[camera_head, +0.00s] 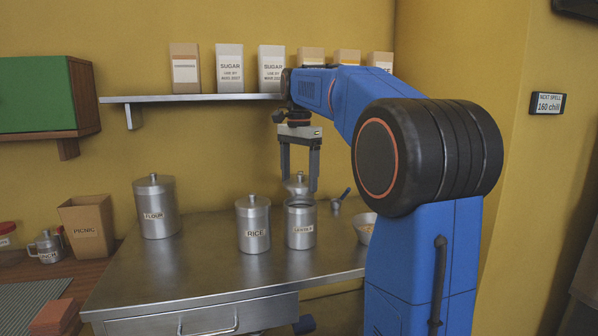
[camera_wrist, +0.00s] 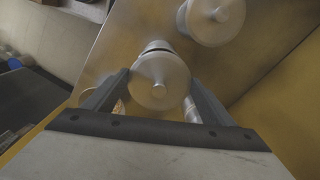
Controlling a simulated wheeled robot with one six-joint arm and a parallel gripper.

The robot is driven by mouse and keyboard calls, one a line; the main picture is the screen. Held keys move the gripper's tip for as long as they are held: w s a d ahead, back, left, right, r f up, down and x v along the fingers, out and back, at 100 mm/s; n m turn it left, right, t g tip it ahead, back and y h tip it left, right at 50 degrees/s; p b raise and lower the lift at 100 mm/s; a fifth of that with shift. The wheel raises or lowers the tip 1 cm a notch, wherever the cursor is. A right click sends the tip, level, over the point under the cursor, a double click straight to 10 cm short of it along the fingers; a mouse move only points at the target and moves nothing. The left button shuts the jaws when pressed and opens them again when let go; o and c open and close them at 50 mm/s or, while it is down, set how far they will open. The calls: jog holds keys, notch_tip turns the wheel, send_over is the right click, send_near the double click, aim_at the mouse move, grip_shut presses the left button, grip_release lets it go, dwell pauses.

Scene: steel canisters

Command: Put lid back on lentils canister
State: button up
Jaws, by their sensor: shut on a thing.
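The lentils canister (camera_head: 300,228) stands open-topped on the steel counter, a steel cylinder with a label too small to read fully. My gripper (camera_head: 299,188) points down above it, shut on the round steel lid (camera_head: 296,184) by its rim, knob up. In the head view the lid shows just above and behind the canister's mouth; I cannot tell whether they touch. In the wrist view the lid (camera_wrist: 158,84) sits between the fingertips and hides most of the canister, with a bit of dark rim (camera_wrist: 157,46) showing past its edge.
The lidded rice canister (camera_head: 254,226) stands close on the left, and the flour canister (camera_head: 158,208) farther left. A bowl (camera_head: 364,232) and a scoop (camera_head: 340,201) are at the right. A shelf (camera_head: 190,98) with several packages runs behind. The counter's front left is clear.

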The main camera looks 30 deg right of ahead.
jog(key=shift+f, duration=1.7)
jog(key=shift+f, duration=0.15)
dwell(0.9)
jog(key=o, duration=1.2)
jog(key=shift+c, duration=0.2)
jog(key=shift+r, duration=3.5)
